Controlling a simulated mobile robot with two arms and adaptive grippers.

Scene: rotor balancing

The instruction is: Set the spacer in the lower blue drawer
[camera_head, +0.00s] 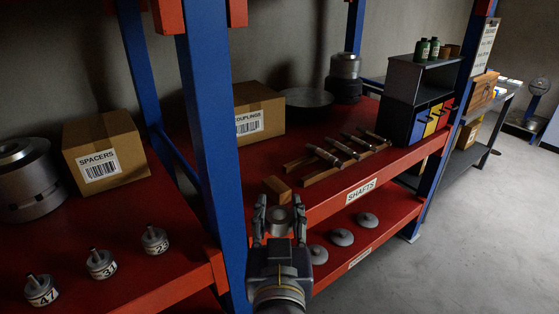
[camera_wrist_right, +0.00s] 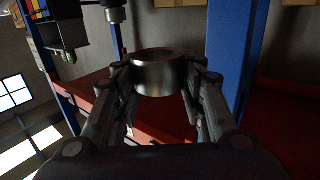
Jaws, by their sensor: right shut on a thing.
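My right gripper (camera_head: 279,212) is shut on the spacer (camera_head: 278,222), a short grey metal ring, in front of the red shelving. The right wrist view shows the spacer (camera_wrist_right: 165,76) between both fingers, its open top facing up. The blue drawer (camera_head: 419,126) is in the dark cabinet (camera_head: 398,117) on the upper red shelf, farther back to the right, beside yellow and red drawer fronts. The drawers look closed. Whether there is a second, upper blue drawer I cannot tell. The gripper is well apart from the cabinet. My left gripper is not in view.
A blue post (camera_head: 211,130) stands just left of my right gripper. A wooden block (camera_head: 277,189) and a rack of shafts (camera_head: 335,158) lie on the shelf beyond it. Several grey discs sit on the lower shelf (camera_head: 385,228). The floor (camera_head: 470,215) at right is clear.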

